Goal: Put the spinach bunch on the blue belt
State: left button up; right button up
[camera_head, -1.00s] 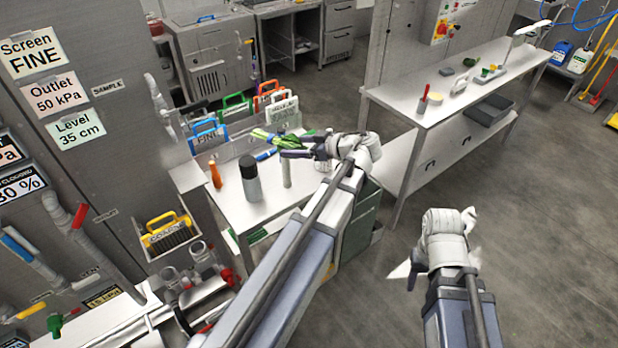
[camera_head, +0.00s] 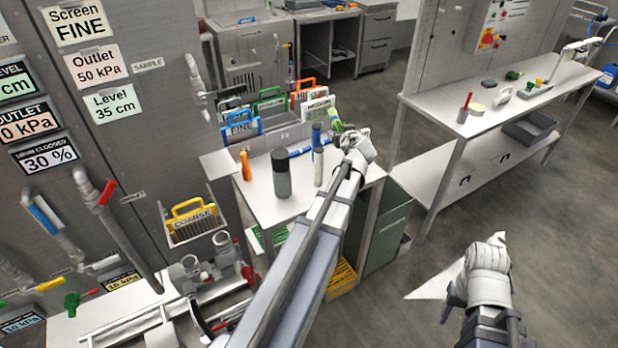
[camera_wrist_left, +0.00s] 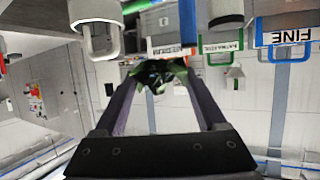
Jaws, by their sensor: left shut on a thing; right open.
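The spinach bunch (camera_head: 336,123) is a small green leafy bundle, partly hidden by my left gripper (camera_head: 341,134) in the head view. My left gripper is shut on it above the back right part of the small steel table (camera_head: 262,207). In the left wrist view the dark green bunch (camera_wrist_left: 160,76) lies between the two finger ends. My right gripper (camera_head: 455,296) is open and empty over the floor at the lower right, its fingers mostly hidden. I cannot make out a blue belt for certain; a thin blue item (camera_head: 299,152) lies on the table.
A long steel bench (camera_head: 440,108) is at right, with open floor in front.

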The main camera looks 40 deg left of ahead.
pick_arm(q)
notch_tip(320, 180, down, 18)
jog(key=b, duration=1.8)
jog(key=shift+f, duration=0.2)
jog(key=o, duration=1.1)
jog(key=shift+r, duration=0.1)
jog(key=shift+r, duration=0.2)
jog(key=shift+p+v, duration=2.35)
jog(key=shift+v, duration=3.6)
